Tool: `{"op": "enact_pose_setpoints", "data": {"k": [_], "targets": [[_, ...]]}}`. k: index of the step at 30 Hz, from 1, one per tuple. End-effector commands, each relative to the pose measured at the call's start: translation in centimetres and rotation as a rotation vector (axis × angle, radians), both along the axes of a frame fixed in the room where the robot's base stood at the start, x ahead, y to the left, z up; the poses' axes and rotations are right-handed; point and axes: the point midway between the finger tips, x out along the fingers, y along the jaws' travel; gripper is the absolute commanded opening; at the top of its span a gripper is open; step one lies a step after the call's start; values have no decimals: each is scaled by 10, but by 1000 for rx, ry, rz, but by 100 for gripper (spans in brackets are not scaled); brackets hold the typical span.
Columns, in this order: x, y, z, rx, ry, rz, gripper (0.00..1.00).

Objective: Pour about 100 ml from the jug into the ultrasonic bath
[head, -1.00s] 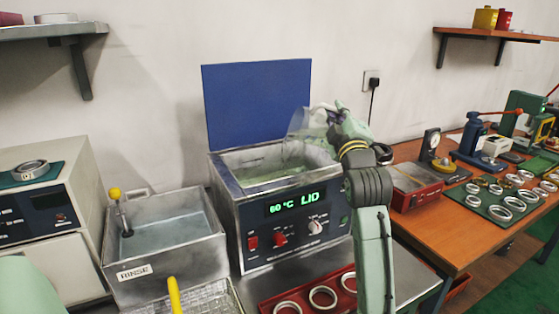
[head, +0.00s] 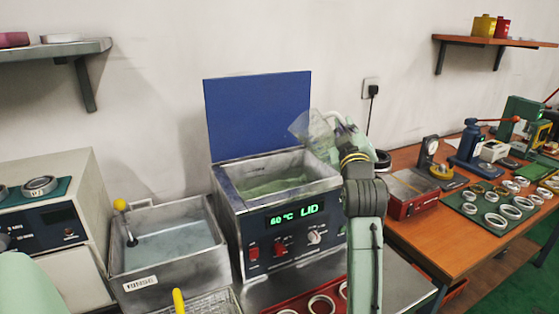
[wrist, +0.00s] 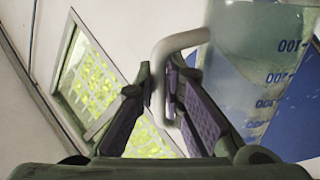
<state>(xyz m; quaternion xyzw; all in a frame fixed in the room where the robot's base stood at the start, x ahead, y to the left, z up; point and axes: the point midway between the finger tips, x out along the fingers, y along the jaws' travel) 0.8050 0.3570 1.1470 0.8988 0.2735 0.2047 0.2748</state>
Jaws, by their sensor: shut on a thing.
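The clear jug (head: 313,127) is in my gripper, tilted with its wide end up and to the left, above the right rear of the ultrasonic bath. In the wrist view, my gripper (wrist: 165,92) is shut on the jug's pale handle (wrist: 183,42). The jug's wall (wrist: 235,65) shows blue scale marks; its liquid level is unclear. The ultrasonic bath (head: 290,220) is a steel box with its blue lid (head: 258,112) raised behind it. Greenish liquid (head: 270,188) shows inside. Its display reads 60 °C LID. No stream from the jug is visible.
A steel rinse tank (head: 165,285) with a yellow-knobbed rod stands left of the bath. A red tray (head: 300,302) with rings lies in front. The right-hand orange bench (head: 430,235) holds a red box, presses and a green mat of rings.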

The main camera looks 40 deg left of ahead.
Motion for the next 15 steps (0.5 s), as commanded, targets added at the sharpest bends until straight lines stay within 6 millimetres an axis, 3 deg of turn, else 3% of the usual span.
{"op": "enact_pose_setpoints", "data": {"k": [15], "targets": [[12,-4,-14,101,126,2,0]]}}
